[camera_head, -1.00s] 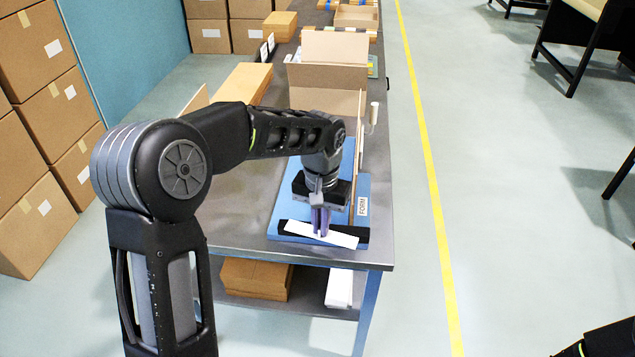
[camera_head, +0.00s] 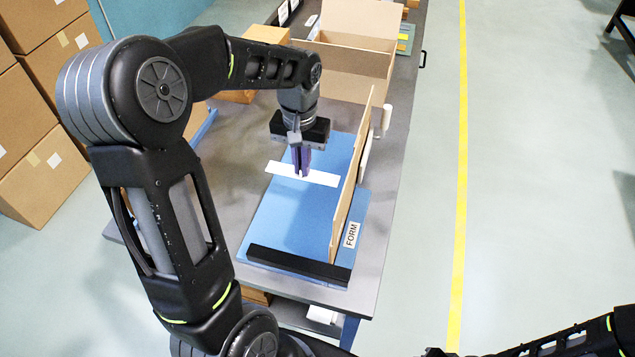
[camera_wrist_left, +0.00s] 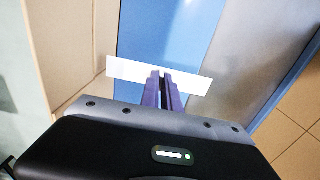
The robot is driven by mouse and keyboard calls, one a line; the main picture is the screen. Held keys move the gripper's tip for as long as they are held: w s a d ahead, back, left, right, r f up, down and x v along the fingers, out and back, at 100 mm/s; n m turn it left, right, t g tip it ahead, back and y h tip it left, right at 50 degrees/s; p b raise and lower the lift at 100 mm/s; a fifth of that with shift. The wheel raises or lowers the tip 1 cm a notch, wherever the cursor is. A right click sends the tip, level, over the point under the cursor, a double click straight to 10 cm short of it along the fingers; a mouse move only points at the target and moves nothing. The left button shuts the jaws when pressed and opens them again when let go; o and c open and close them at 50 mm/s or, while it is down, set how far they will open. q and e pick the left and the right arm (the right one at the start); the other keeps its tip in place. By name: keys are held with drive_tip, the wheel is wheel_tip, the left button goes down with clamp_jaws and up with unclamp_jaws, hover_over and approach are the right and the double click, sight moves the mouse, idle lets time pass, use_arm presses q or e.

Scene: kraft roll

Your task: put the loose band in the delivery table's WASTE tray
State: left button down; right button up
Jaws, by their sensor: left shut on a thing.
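The loose band is a flat white strip (camera_head: 324,178); it also shows in the left wrist view (camera_wrist_left: 130,70). My left gripper (camera_head: 303,172) is shut on it near its middle, with the purple fingers pointing down. The strip appears held above a blue board (camera_head: 280,220) marked FORM. In the left wrist view, my left gripper (camera_wrist_left: 163,84) has the strip sticking out on both sides. I cannot make out a tray marked WASTE in either view. My right arm enters at the lower right of the head view, but its gripper does not show.
A tan upright panel (camera_head: 352,185) stands along the board's right side. A black bar (camera_head: 298,263) lies across its near end. An open cardboard box (camera_head: 345,60) stands behind on the grey table (camera_head: 385,205).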

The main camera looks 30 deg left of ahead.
use_arm(q)
drive_tip(key=shift+s, duration=0.1)
hover_over(304, 201)
drive_tip(key=shift+f+p, duration=0.4)
drive_tip(key=shift+f, duration=2.7)
drive_tip(key=shift+f+p, duration=0.3)
drive_tip(key=shift+f, duration=1.6)
drive_tip(key=shift+s, duration=0.1)
drive_tip(key=shift+f, duration=0.1)
drive_tip(key=c, duration=1.6)
unclamp_jaws()
wheel_tip(304, 201, up, 12)
drive_tip(key=shift+r+b, duration=0.15)
drive_tip(key=shift+b, duration=0.4)
